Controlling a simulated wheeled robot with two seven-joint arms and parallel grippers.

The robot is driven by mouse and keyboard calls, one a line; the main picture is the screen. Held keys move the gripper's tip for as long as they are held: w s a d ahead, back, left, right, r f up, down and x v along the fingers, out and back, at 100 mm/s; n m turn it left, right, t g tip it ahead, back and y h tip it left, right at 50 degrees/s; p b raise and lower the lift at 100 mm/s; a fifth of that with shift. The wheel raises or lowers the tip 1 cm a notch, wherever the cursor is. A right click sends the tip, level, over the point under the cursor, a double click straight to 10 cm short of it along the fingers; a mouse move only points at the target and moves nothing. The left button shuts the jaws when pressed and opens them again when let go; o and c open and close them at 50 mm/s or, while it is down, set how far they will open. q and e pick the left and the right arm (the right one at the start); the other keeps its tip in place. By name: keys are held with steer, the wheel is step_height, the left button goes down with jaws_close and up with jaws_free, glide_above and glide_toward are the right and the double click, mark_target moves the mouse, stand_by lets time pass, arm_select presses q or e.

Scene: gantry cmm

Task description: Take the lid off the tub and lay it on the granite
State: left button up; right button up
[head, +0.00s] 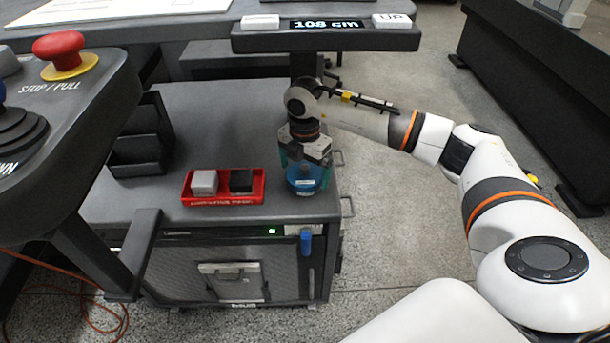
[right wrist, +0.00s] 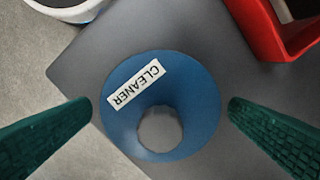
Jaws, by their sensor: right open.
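A round blue piece labelled CLEANER (right wrist: 195,80) lies under my right gripper in the right wrist view, with a pale round middle. In the head view the blue tub (head: 305,183) stands near the right front corner of the dark cabinet top. I cannot tell lid from tub wall here. My right gripper (right wrist: 160,108) points down over it, open, with a green finger on each side of the blue piece and visible gaps between. In the head view the right gripper (head: 305,168) partly hides the tub. My left gripper is not in view. I cannot tell which surface is the granite.
A red tray (head: 223,201) with a light block (head: 204,182) and a dark block (head: 241,181) sits left of the tub. A black bin (head: 138,150) stands farther left. A control panel (head: 75,90) with a red stop button overhangs the left side. The cabinet top behind the tray is clear.

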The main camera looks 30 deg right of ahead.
steer(key=shift+f, duration=0.2)
steer(key=c, duration=0.9)
steer(key=shift+r, duration=0.1)
steer(key=shift+c, duration=0.2)
